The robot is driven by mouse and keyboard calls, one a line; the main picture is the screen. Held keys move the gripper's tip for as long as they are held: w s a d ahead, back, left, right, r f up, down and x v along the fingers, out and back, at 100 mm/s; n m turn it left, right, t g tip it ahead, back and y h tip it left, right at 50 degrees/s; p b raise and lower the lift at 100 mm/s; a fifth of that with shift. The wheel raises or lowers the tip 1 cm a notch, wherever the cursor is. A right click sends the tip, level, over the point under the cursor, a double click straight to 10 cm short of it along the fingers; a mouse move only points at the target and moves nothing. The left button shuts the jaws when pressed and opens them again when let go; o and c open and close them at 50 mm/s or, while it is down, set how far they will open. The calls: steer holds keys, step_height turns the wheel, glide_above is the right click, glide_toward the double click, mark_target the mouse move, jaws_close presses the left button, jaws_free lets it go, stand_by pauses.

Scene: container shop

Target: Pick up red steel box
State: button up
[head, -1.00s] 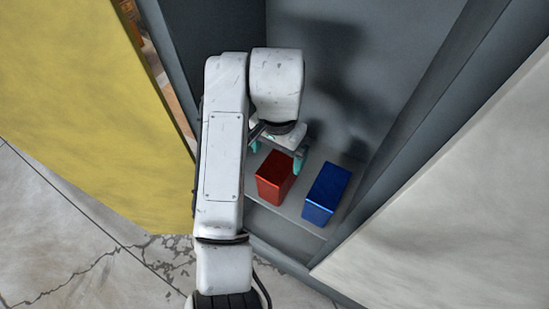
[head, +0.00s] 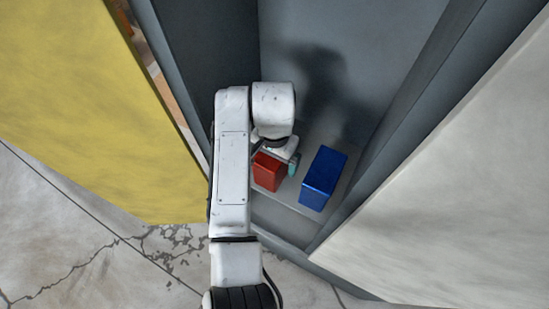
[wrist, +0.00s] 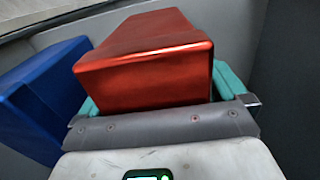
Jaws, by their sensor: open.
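The red steel box (head: 268,172) stands on the grey shelf (head: 300,207) inside the cabinet, left of the blue box (head: 322,178). My gripper (head: 275,160) is open, low over the red box, with one teal finger visible at its right side. My arm hides the other finger and part of the box in the head view. In the wrist view, the red box (wrist: 150,60) lies between the two teal fingers of my gripper (wrist: 158,88). Small parts of both fingers show beside it. Contact cannot be told.
The blue box also shows at the left in the wrist view (wrist: 40,95), close to one finger. Grey cabinet walls stand behind and at both sides. A yellow panel (head: 80,120) is at left and a pale panel (head: 450,200) at right. Cracked floor lies in front.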

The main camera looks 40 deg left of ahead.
steer(key=c, duration=1.5)
